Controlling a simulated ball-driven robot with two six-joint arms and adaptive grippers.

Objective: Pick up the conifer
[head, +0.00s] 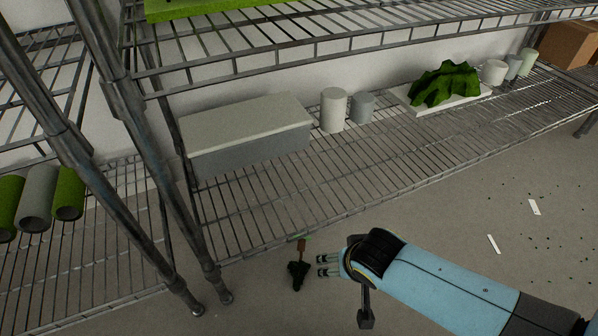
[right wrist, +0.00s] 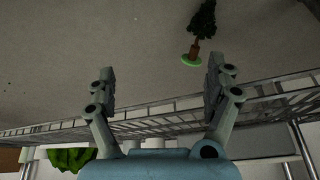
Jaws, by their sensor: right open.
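The conifer (head: 298,272) is a small dark green model tree with a brown trunk. In the head view it lies on the grey floor in front of the wire shelf. In the right wrist view the conifer (right wrist: 205,22) shows beyond the fingers, with its brown trunk and a round green base toward the gripper, nearer the right finger. My right gripper (head: 322,266) is open and empty, just right of the conifer and apart from it. Its two spread fingers show in the right wrist view (right wrist: 160,85). My left gripper is not in view.
A wire shelf (head: 270,205) with metal posts stands close behind the conifer. It bears a lidded grey box (head: 245,145), grey cylinders (head: 333,110) and a green terrain model (head: 443,85). Green and grey tubes (head: 38,195) lie at left. White strips (head: 493,244) and specks lie on the floor at right.

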